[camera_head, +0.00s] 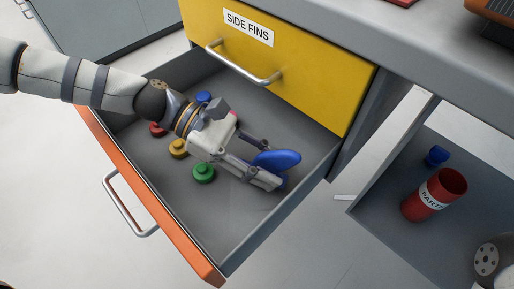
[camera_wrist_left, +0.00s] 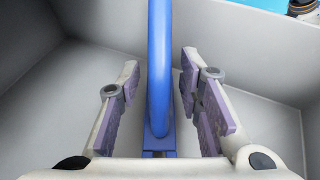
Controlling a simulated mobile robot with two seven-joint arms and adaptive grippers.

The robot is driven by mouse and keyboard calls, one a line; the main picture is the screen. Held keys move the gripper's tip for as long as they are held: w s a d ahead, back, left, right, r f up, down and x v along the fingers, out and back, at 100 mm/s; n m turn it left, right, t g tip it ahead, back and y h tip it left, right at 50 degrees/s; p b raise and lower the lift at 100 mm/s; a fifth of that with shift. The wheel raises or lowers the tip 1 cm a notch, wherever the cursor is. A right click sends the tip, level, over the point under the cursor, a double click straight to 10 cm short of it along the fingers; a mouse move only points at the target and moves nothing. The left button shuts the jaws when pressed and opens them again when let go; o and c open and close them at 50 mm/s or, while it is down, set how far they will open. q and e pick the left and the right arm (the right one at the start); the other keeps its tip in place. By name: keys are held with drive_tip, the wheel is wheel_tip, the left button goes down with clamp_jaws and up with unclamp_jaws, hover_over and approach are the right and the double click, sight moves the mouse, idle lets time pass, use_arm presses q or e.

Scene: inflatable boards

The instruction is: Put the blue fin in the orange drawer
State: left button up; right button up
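The blue fin (camera_head: 277,160) is inside the open orange drawer (camera_head: 160,205), near its right inner corner. It shows edge-on in the left wrist view (camera_wrist_left: 160,70), with its narrow base toward the gripper. My left gripper (camera_head: 268,163) reaches down into the drawer. Its two fingers are open, one on each side of the fin, with a visible gap on both sides in the left wrist view (camera_wrist_left: 160,92). Whether the fin touches the drawer floor is hard to tell.
Red (camera_head: 157,129), yellow (camera_head: 178,149), green (camera_head: 203,173) and blue (camera_head: 204,97) round pieces lie in the drawer. The yellow "SIDE FINS" drawer front (camera_head: 300,65) stands above. A red parts cup (camera_head: 434,195) and small blue piece (camera_head: 437,156) sit on a grey surface at right.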

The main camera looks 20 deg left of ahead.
use_arm(q)
drive_tip(key=shift+r, duration=0.25)
drive_tip(key=p+v, duration=0.3)
drive_tip(key=v, duration=0.9)
drive_tip(key=shift+p, duration=0.35)
drive_tip(key=shift+f, duration=0.1)
